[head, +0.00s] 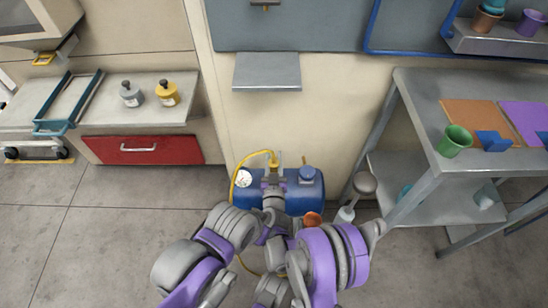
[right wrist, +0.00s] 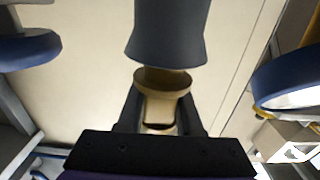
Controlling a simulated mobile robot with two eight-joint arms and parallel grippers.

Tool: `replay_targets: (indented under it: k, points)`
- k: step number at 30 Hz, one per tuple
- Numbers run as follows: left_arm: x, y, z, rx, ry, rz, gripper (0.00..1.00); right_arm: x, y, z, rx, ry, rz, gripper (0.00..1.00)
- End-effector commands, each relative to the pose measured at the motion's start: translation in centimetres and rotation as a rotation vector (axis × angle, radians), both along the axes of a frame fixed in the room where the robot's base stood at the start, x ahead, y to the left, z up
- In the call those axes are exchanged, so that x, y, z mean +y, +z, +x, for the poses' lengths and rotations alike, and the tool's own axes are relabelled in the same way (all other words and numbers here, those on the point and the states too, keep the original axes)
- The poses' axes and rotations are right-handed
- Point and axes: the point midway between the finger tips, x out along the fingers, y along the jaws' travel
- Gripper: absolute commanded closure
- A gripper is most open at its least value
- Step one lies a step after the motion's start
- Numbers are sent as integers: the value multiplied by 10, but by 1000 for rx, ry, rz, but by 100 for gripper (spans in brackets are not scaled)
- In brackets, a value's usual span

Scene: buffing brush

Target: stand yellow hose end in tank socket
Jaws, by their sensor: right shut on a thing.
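The blue tank (head: 318,190) stands on the floor against the cabinet front. The yellow hose (head: 236,180) arcs up from its left side, and its yellow end (head: 274,158) points down above the tank's middle. My right gripper (head: 274,188) is at the tank's top middle. In the right wrist view its jaws (right wrist: 160,115) are shut on a tan-yellow flanged piece (right wrist: 162,82), which looks like the hose end. A dark grey flared cylinder (right wrist: 168,35) lies right against the flange. I cannot tell whether the end sits in the socket. My left gripper is not distinguishable.
A round white gauge (head: 243,179) is on the tank's left and a blue cap (head: 307,173) on its right. An orange cup (head: 312,219) is by the tank's front right. A grey metal table (head: 415,95) stands right; open floor lies left.

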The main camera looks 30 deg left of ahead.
Motion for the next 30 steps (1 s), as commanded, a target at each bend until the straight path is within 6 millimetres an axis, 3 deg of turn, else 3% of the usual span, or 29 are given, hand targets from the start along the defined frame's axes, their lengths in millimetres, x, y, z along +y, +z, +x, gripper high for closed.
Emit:
replay_targets:
  k: [9,10,16,30]
  points:
    - [0,-2,0,1,0,0,50,0,-3,0,0,0,0,100]
    - [0,-2,0,1,0,0,50,0,-3,0,0,0,0,64]
    - [0,-2,0,1,0,0,50,0,-3,0,0,0,0,31]
    - [0,-4,1,1,0,0,50,-2,-3,1,0,0,0,31]
